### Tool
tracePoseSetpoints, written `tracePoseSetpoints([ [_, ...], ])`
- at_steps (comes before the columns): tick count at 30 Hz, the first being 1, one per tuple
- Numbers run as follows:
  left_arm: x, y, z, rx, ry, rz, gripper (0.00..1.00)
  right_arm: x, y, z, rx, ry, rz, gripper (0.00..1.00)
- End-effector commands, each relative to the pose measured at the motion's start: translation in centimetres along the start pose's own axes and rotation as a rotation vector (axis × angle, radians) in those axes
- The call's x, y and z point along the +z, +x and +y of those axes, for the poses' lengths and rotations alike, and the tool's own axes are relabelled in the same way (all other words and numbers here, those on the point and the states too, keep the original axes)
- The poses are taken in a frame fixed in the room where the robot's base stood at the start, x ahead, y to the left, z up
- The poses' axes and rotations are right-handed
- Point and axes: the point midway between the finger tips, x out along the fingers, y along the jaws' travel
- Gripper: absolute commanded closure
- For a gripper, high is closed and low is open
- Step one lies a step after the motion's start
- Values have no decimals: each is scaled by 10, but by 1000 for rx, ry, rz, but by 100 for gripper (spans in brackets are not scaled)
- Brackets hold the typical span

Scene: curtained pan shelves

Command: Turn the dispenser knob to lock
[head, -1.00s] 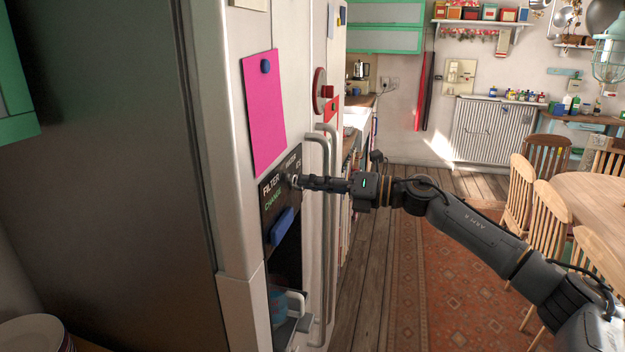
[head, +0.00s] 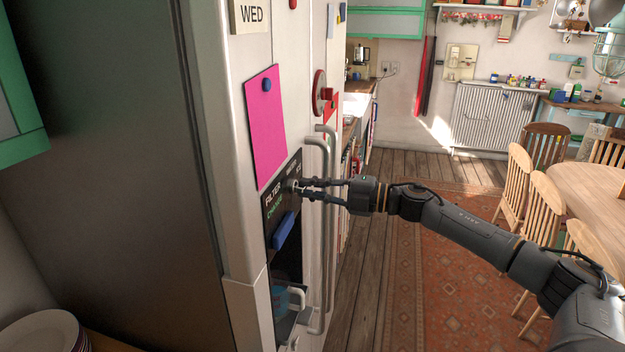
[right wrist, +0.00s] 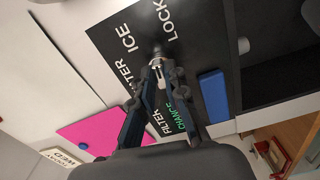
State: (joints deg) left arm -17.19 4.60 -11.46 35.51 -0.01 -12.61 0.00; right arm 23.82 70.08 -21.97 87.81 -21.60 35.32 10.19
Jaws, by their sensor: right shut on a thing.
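The dispenser panel (head: 270,207) is a black plate on the fridge front, with FILTER and CHANGE lettering; the wrist view of the panel (right wrist: 118,22) also shows WATER, ICE and LOCK. The small silver dispenser knob (right wrist: 157,52) sits among these words. In the head view the knob (head: 289,185) is mostly hidden by fingertips. My right gripper (head: 299,187) reaches in from the right, its tips closed on the knob; the right gripper (right wrist: 158,70) also shows in the wrist view. I cannot tell which word the knob points to. My left gripper is out of view.
A blue lever (head: 283,231) is below the lettering, above the dark dispenser recess. Long grey door handles (head: 327,230) stand just right of the panel, beneath the gripper. A pink sheet (head: 265,125) hangs above. Open floor (head: 362,270) lies to the right.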

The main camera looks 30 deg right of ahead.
Motion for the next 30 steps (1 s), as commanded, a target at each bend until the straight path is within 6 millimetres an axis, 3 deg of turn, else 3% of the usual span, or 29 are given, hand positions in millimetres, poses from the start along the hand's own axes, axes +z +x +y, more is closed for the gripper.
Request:
tracePoseSetpoints([
  [3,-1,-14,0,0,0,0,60,0,0,4,0,105,-3,100],
  [15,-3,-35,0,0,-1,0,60,0,0,1,1,358,-3,100],
  [30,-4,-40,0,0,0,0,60,1,0,-2,1,435,-3,100],
])
